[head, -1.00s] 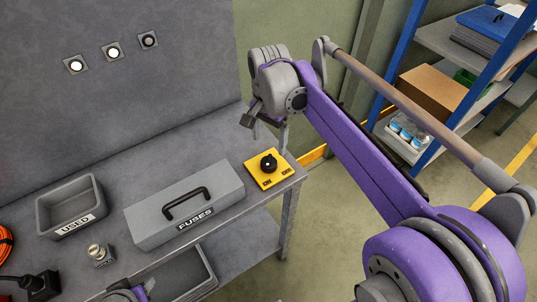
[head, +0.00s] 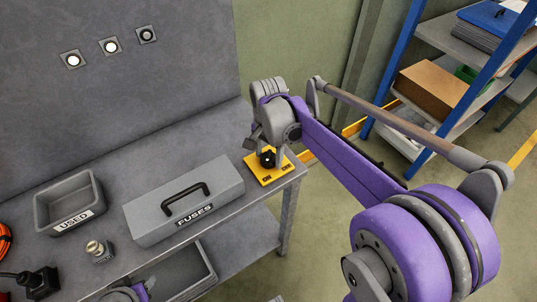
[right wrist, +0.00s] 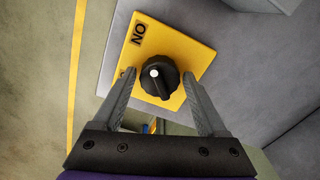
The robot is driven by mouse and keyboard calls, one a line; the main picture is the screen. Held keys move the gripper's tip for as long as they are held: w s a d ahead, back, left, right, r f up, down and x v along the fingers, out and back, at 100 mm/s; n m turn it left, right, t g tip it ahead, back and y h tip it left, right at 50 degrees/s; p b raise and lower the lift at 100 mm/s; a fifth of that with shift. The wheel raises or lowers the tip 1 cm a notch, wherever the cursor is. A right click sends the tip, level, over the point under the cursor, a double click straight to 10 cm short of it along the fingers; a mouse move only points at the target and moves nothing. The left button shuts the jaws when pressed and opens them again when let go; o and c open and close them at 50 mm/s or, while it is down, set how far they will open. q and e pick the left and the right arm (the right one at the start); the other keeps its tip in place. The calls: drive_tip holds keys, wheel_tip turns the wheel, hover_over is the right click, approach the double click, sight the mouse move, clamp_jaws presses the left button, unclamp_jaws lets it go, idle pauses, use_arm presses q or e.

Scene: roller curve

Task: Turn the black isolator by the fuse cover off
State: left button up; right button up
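The black isolator knob (right wrist: 165,87) sits on a yellow plate (right wrist: 185,48) with an "ON" label at its upper left. The knob's white dot faces the upper part of the plate, roughly toward the label's side. A second label is mostly hidden by a finger. In the head view the yellow plate (head: 281,174) lies at the bench's right end, beside the grey fuse cover (head: 220,187) marked FUSES. My right gripper (right wrist: 159,78) is open, with a finger on either side of the knob and small gaps showing. A grey and purple part of my left arm shows at the bottom edge; its fingers are unclear.
A grey USED bin (head: 98,190), a small metal-topped part (head: 97,250) and a black plug (head: 40,281) stand on the bench left of the fuse cover. An open tray (head: 203,258) sits below the front edge. A blue shelf rack stands at right.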

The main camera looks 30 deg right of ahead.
drive_tip(key=c, duration=1)
drive_tip(key=n, duration=0.4)
drive_tip(key=shift+n, duration=0.3)
drive_tip(key=n, duration=0.4)
drive_tip(key=shift+n, duration=0.3)
drive_tip(key=n, duration=0.4)
drive_tip(key=shift+n, duration=2.4)
